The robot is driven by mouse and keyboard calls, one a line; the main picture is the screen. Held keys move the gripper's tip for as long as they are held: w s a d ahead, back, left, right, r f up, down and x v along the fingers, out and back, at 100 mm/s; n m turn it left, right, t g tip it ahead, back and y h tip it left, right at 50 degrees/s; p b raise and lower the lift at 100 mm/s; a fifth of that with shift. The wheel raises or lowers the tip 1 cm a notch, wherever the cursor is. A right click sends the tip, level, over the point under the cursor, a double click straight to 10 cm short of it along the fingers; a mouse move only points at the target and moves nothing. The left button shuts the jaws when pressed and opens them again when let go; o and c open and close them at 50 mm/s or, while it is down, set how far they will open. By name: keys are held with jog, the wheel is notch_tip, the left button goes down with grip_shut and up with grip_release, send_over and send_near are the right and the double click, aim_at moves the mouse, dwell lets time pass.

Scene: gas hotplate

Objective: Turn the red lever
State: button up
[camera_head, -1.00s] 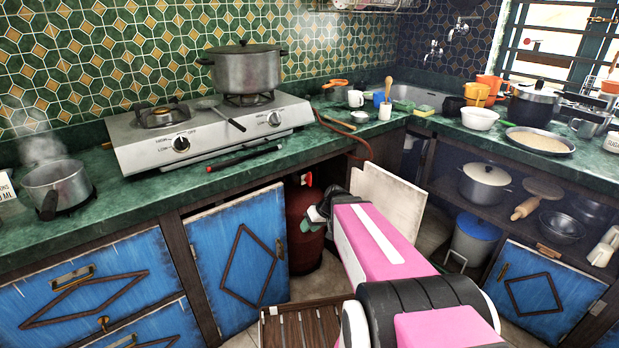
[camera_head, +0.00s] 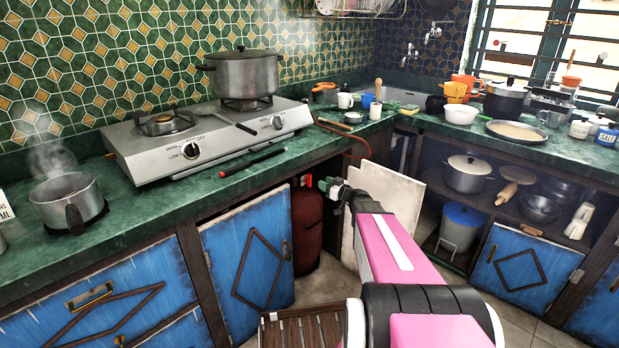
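A dark red gas cylinder (camera_head: 307,230) stands inside the open cupboard under the counter. A small red part (camera_head: 308,181) shows at its top and looks like the red lever, but it is too small to make out its angle. My gripper (camera_head: 327,187) is at the cupboard opening, just right of the cylinder's top and close to this part in the picture. Its small fingertips overlap the dark opening, so I cannot tell whether they are open, shut or touching the lever. The gas hotplate (camera_head: 205,150) stands on the counter above.
A blue cupboard door (camera_head: 250,260) stands left of the cylinder, and a pale open door panel (camera_head: 388,205) is right behind my arm. A red hose (camera_head: 345,133) runs down from the hotplate. A slatted wooden crate (camera_head: 305,325) is on the floor below.

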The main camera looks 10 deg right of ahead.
aim_at(309, 174)
jog(key=x, duration=1)
grip_shut()
